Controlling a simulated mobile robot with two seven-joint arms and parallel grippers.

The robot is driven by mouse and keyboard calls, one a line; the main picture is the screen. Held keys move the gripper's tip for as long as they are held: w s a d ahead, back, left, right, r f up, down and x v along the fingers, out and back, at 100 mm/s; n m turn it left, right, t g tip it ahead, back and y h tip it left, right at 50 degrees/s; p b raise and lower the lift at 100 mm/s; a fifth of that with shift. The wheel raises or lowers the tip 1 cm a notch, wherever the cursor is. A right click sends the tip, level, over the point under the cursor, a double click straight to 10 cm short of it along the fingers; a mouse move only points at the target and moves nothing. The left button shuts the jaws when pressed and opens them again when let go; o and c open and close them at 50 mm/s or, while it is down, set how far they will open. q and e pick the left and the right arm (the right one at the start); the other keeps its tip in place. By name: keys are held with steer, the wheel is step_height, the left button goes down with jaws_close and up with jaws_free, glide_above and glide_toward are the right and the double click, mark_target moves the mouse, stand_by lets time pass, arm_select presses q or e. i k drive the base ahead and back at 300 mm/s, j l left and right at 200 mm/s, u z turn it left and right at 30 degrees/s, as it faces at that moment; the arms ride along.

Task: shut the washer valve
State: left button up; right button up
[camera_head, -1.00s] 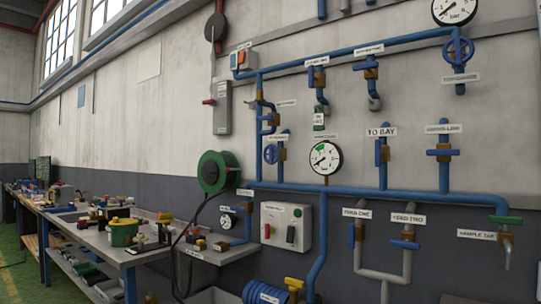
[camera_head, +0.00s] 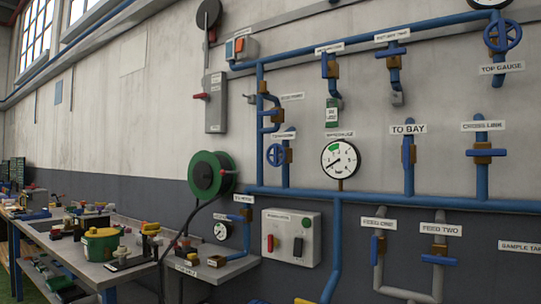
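No label that clearly reads "washer" can be made out. Several small labels are too blurred to read, including one by a blue handwheel (camera_head: 277,155) and one above a small valve (camera_head: 246,214) over the bench. The TO BAY valve (camera_head: 408,150) has its blue lever upright, in line with its pipe. The CROSS LINK valve (camera_head: 483,152) has its lever across the pipe. The FEED ONE lever (camera_head: 376,247) is upright; the FEED TWO lever (camera_head: 439,260) lies across. Neither of my grippers is in view.
A pressure gauge (camera_head: 341,159) hangs on the blue pipework. A green hose reel (camera_head: 206,178) and a grey switch box (camera_head: 291,238) are on the wall. A cluttered workbench (camera_head: 140,272) stands at the left. A SAMPLE TAP label (camera_head: 520,247) is at the right edge.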

mark_target(276, 154)
steer(key=i+j+z, duration=0.2)
steer(key=i+j, duration=1.85)
steer(key=i, duration=0.05)
